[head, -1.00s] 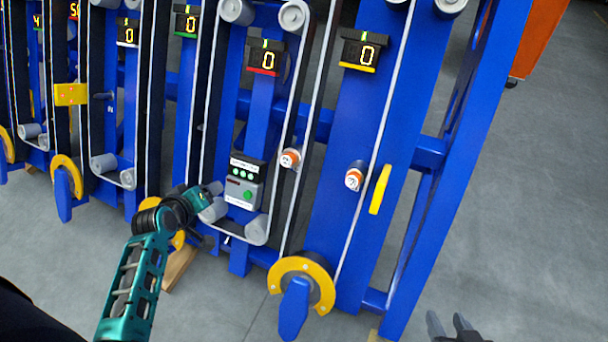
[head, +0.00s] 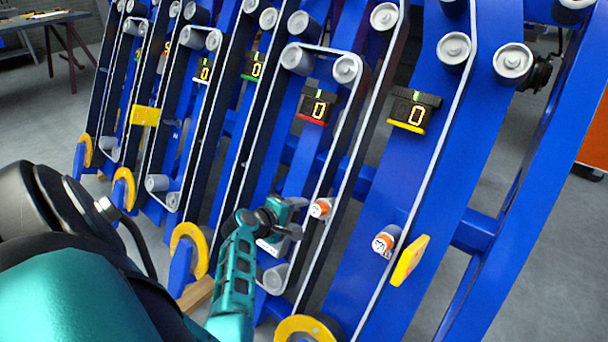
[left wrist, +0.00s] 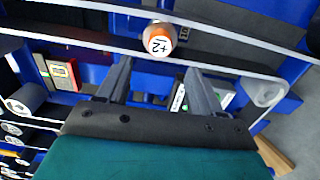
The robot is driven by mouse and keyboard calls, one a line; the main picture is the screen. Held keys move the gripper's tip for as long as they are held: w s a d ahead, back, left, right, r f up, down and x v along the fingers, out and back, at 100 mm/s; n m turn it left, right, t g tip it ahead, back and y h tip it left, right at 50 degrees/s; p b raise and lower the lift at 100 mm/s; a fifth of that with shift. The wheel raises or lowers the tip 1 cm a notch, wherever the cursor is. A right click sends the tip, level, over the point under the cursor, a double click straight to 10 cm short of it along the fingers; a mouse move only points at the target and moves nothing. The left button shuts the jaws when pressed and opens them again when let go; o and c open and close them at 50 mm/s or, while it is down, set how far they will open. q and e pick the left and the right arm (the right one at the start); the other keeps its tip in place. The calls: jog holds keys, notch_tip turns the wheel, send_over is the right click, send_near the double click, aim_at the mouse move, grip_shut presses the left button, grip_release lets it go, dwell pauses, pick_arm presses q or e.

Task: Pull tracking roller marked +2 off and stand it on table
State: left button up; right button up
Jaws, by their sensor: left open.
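Two small white rollers with orange bands stick out of the blue frame. The left one (head: 320,208) is between the white belts near my left gripper, and the right one (head: 383,243) is beside a yellow plate. In the left wrist view, a roller marked +2 (left wrist: 160,40) faces me beyond the fingertips; it appears to be the left one. My left gripper (head: 297,217) is open, its fingers just left of that roller and apart from it. The fingers also show in the wrist view (left wrist: 157,72), with nothing between them. A table (head: 50,18) stands far back at the top left.
White belts (head: 350,160) and grey rollers (head: 346,68) run along the frame. The yellow plate (head: 410,260) and yellow ring (head: 305,328) stick out near the rollers. A wooden block (head: 197,293) lies low. Grey floor is open at the right.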

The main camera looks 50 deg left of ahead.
aim_at(315, 212)
pick_arm(q)
jog(key=b+x, duration=0.9)
jog(key=x, duration=0.1)
jog(key=shift+w+a+f+b, duration=0.1)
jog(key=shift+a+f+b, duration=0.05)
jog(key=shift+f+b, duration=0.15)
jog(key=shift+w+f+b, duration=0.1)
jog(key=shift+w+b, duration=0.25)
jog(key=shift+w, duration=0.05)
jog(key=c, duration=0.9)
jog(key=shift+r, duration=0.2)
